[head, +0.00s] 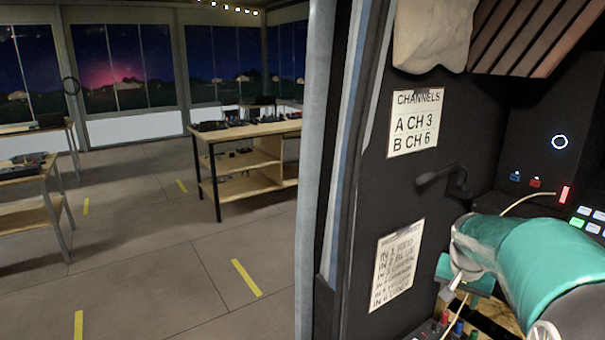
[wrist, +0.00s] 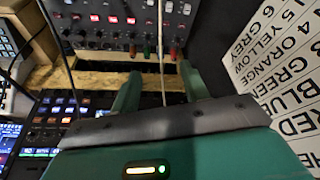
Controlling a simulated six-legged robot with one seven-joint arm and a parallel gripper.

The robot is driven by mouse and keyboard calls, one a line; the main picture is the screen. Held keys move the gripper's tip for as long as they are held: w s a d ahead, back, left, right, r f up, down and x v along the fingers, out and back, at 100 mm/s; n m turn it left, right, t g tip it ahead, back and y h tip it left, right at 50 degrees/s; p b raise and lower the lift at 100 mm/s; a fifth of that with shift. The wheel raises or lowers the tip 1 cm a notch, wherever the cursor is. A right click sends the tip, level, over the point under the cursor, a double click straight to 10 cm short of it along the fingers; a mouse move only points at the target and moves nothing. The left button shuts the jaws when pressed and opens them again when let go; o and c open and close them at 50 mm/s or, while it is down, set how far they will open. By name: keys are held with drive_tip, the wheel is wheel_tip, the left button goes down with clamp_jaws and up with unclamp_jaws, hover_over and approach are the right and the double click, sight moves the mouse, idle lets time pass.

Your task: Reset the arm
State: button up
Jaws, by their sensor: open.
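My arm is teal and reaches in from the lower right in the head view, inside the van beside its dark wall. My gripper (wrist: 160,72) shows in the wrist view with its two teal fingers apart. It is also partly seen in the head view (head: 455,278), low beside the printed list on the wall. A thin pale cable (wrist: 162,45) runs up between the fingers in the wrist view; I cannot tell whether it touches them. Beyond the fingertips is a dark panel (wrist: 95,22) with red-lit buttons and coloured plugs.
A channels sign (head: 415,122) and a numbered colour list (head: 397,265) are on the van wall. A black hook-like fitting (head: 445,180) juts out between them. A keypad console (wrist: 60,115) lies left of the gripper. Outside are wooden tables (head: 250,131) and open floor.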

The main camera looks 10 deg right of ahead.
drive_tip(key=s+a+r+n+t, duration=0.1)
drive_tip(key=s+a+r+n, duration=0.15)
drive_tip(key=a, duration=0.45)
drive_tip(key=s+a+r+n, duration=0.1)
drive_tip(key=s+a+r, duration=0.25)
drive_tip(key=a, duration=0.35)
drive_tip(key=s+a+f+n+t+y, duration=0.1)
drive_tip(key=s+a+n, duration=0.3)
drive_tip(key=s+a, duration=0.7)
drive_tip(key=shift+s+a+n+t+y, duration=0.35)
drive_tip(key=shift+s+y, duration=0.45)
drive_tip(key=shift+s, duration=0.55)
